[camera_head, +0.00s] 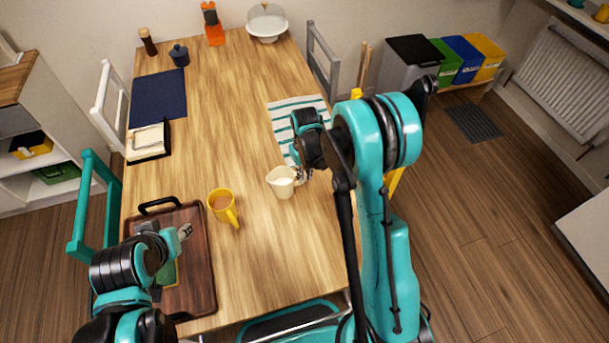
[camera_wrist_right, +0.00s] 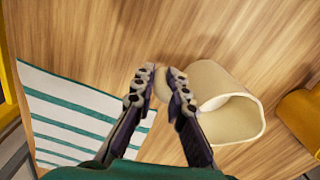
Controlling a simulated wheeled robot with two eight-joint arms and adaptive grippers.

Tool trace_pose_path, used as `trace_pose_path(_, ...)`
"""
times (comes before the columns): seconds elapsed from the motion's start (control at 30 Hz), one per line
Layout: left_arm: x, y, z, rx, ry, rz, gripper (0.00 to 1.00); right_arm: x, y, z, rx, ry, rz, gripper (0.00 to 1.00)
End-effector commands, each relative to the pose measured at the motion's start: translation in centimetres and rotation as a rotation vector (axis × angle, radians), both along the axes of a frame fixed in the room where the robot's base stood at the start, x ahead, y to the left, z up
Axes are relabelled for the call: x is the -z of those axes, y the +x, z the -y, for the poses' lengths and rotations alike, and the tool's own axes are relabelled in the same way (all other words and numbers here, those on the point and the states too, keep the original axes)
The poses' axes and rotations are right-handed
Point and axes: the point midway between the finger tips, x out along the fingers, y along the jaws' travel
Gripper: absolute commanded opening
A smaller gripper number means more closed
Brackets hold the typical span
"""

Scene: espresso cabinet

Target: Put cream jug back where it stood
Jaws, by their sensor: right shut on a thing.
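The cream jug (camera_head: 283,183), cream-coloured with white liquid inside, is upright at the right part of the wooden table (camera_head: 255,250) in the head view. My right gripper (camera_head: 303,175) is at its right side. In the right wrist view the jug (camera_wrist_right: 228,100) is beside the fingertips, and the right gripper (camera_wrist_right: 162,84) is shut on its handle, which the fingers partly hide. I cannot tell whether the jug's base touches the table. My left gripper (camera_head: 185,232) is over the dark wooden tray (camera_head: 199,265); its opening is too small to judge.
A yellow mug (camera_head: 222,206) with a brown drink stands left of the jug. A striped cloth (camera_head: 285,112) lies behind the jug, partly hidden by my right arm. A dark blue mat (camera_head: 158,98) lies far left. The table's middle is clear.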

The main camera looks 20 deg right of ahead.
Motion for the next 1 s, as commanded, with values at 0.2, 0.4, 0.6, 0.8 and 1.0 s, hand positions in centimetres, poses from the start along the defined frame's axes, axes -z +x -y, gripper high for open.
trace_pose_path(0.2, 0.4, 0.0, 0.0, 0.0, 0.0, 0.0, 0.4, 0.4, 0.0, 0.0, 0.0, 0.0, 0.0, 0.15)
trace_pose_path(0.4, 0.3, 0.0, 0.0, 0.0, 0.0, 0.0, 0.4, 0.3, 0.0, 0.0, 0.0, 0.0, 0.0, 0.34)
trace_pose_path(0.6, 0.1, 0.0, 0.0, 0.0, 0.0, 0.0, 0.4, 0.1, 0.0, 0.0, 0.0, 0.0, 0.0, 0.34)
trace_pose_path(0.8, -1.0, 0.0, 0.0, 0.0, 0.0, 0.0, 0.4, -2.7, 0.0, 0.0, 0.0, 0.0, 0.0, 0.34)
trace_pose_path(1.0, -2.5, 0.0, 0.0, 0.0, 0.0, 0.0, 0.4, -7.3, -0.1, 0.1, 0.0, 0.0, 0.0, 0.34)
